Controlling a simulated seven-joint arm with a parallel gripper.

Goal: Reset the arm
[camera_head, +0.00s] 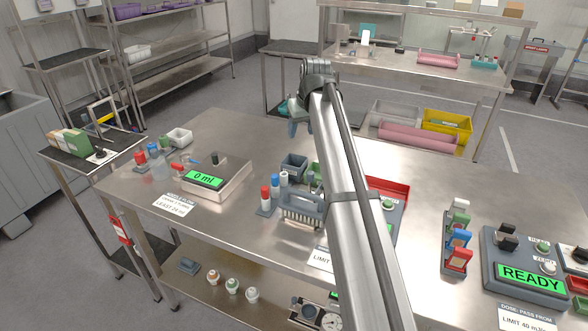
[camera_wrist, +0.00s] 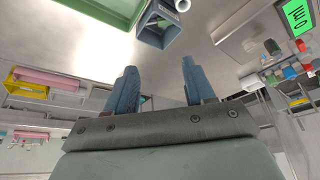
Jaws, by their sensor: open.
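My gripper (camera_wrist: 158,88) shows in the wrist view with its two blue-grey fingers spread apart and nothing between them. In the head view my gripper (camera_head: 293,118) is partly hidden behind my wrist. It hangs above the far part of the steel table (camera_head: 240,140). My arm stretches from the bottom right of the head view up to the middle and covers part of the tabletop.
On the table are a scale reading "0 ml" (camera_head: 205,180), a grey bin (camera_head: 294,165), a brush-like block (camera_head: 302,207), a red tray (camera_head: 392,187) and a "READY" device (camera_head: 527,265). Bottles (camera_head: 153,158) stand at the left. The table's far middle is clear.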

